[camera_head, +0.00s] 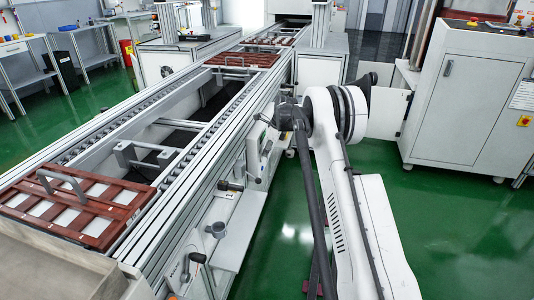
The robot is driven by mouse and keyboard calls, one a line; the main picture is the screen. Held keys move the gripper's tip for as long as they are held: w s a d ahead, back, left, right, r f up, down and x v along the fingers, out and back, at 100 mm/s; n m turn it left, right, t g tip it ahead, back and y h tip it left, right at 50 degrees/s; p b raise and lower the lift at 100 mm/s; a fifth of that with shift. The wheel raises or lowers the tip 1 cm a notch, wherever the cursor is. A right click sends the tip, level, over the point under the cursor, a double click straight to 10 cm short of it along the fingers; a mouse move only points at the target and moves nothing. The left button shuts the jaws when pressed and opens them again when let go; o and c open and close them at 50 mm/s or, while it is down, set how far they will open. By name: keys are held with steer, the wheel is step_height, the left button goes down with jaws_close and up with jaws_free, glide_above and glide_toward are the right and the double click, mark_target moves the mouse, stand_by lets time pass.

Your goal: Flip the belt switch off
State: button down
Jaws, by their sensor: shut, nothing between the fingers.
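My white arm reaches up from the bottom right to the conveyor's near side. My gripper (273,119) is the small dark grey shape at its end, shut and holding nothing that I can see. It is just above and in front of a pale control box (256,158) on the conveyor's side. The box has small dark and green details, too small to read. I cannot make out the belt switch or its position. Whether the fingers touch the box cannot be told.
The conveyor (178,185) runs from front left to back, with red-brown trays (120,198) on it. Knobs and fittings (216,230) stick out from its side. A white cabinet (468,95) with a red-and-yellow button (524,121) stands right. Green floor (440,245) is clear between.

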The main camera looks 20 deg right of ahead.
steer(key=shift+r, duration=0.55)
steer(key=s+d+p+v, duration=0.1)
steer(key=p+v, duration=0.2)
steer(key=v, duration=0.8)
steer(key=shift+p, duration=0.3)
steer(key=shift+d, duration=0.15)
